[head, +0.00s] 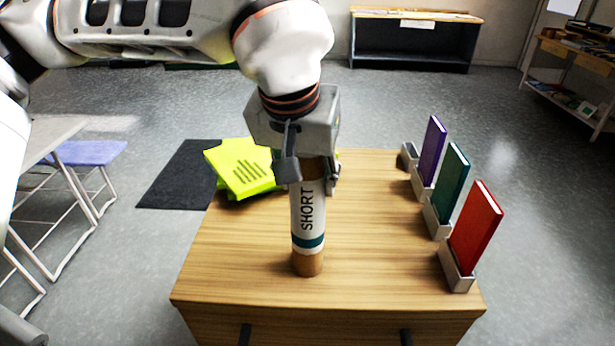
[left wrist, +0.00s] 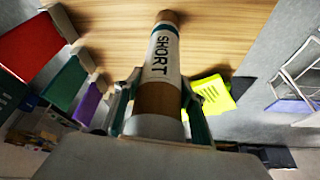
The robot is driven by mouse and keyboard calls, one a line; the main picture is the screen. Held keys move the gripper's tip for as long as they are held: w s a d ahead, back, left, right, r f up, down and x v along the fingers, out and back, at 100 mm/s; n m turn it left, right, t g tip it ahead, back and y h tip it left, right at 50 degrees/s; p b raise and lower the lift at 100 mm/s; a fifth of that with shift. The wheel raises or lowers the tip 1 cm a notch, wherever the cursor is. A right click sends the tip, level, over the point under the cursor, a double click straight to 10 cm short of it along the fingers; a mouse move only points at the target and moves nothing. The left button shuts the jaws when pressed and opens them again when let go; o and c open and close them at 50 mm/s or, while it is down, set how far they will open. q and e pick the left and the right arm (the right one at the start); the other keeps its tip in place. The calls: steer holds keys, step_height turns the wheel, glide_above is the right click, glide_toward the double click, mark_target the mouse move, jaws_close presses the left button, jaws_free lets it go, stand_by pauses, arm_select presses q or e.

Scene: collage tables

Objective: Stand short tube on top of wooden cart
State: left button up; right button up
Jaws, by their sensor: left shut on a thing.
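The short tube (head: 308,225) is a brown cardboard cylinder with a white label reading SHORT and a teal band. It is upright at the middle front of the wooden cart top (head: 250,260). Its lower end appears to meet the wood, though I cannot tell whether it bears on it. My left gripper (head: 308,170) is shut around the tube's upper part from above. In the left wrist view the tube (left wrist: 162,60) runs between the two fingers (left wrist: 158,110). My right gripper is not in view.
Purple, teal and red books (head: 473,230) stand in grey holders along the cart's right edge. A yellow-green folded item (head: 240,168) lies at the back left of the top. A blue-seated stool (head: 85,153) stands left of the cart. The front left of the top is clear.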

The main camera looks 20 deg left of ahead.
arm_select(q)
steer(key=shift+f, duration=0.1)
steer(key=o, duration=1.5)
